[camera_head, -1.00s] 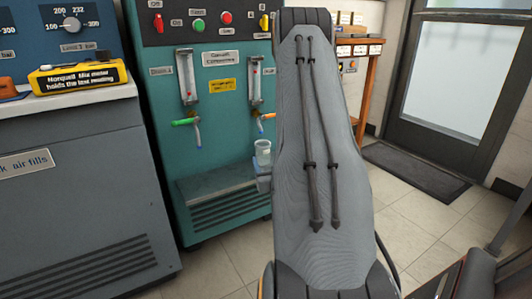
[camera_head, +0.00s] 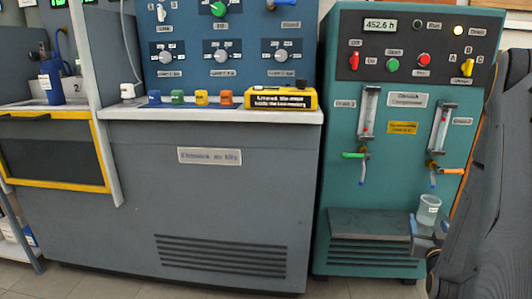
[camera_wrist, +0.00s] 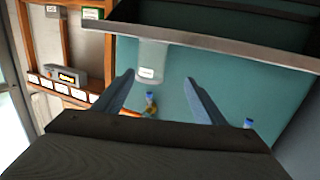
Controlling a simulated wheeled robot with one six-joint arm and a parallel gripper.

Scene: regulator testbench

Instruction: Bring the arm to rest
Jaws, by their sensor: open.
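My gripper (camera_wrist: 160,100) is open in the wrist view. Its two blue-grey fingers are spread, with nothing between their tips. A clear beaker with a white label (camera_head: 429,208) is at the right of the teal cabinet's ledge (camera_head: 365,223). It also shows beyond the fingers in the wrist view (camera_wrist: 151,62), apart from them. In the head view, my arm fills the right edge, and blue-grey parts that look like my gripper show just below the beaker. The arm hides part of that area.
The teal cabinet (camera_head: 400,110) has two flow tubes with a green tap (camera_head: 354,155) and an orange tap (camera_head: 452,171). An orange rack (camera_wrist: 82,45) stands close by. Little floor shows.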

